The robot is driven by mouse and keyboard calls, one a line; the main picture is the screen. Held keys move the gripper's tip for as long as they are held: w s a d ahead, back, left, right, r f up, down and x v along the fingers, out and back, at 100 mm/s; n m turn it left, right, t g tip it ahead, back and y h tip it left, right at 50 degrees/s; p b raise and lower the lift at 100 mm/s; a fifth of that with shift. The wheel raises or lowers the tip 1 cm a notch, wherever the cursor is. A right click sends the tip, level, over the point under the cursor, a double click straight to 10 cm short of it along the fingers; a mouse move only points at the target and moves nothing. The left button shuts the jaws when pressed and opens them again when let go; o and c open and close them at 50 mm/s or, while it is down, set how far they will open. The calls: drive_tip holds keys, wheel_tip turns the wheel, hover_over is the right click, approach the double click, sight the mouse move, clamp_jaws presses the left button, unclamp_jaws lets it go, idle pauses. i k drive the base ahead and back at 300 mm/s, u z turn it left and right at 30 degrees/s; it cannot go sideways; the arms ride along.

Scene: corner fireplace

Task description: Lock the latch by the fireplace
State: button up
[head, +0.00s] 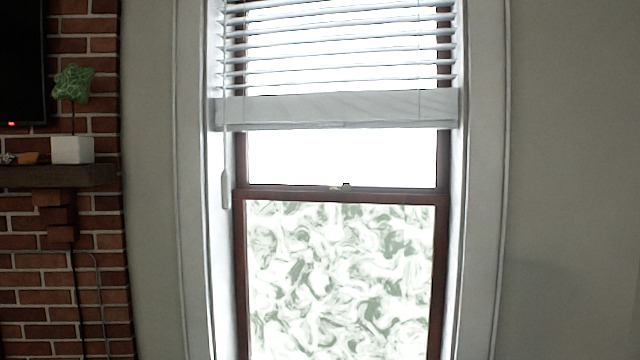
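A small latch (346,185) sits on the middle rail (390,193) of the window, near the centre of the head view. It is a tiny dark and pale shape on the top edge of the rail. It is too small to tell whether it is locked. The window has a dark reddish-brown frame and a lower pane (340,280) with a green and white swirl pattern. My gripper does not show in this view.
White blinds (338,110) hang above the latch, with a cord and wand (226,188) at the left. White trim surrounds the window. A brick fireplace wall (40,285) with a wooden mantel (60,176) and a white plant pot (72,150) stands at left.

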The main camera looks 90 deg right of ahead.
sight(346, 185)
drive_tip(key=u, duration=0.2)
drive_tip(key=k, duration=1.5)
drive_tip(key=z, duration=0.6)
drive_tip(key=i, duration=0.2)
drive_tip(key=u, duration=0.3)
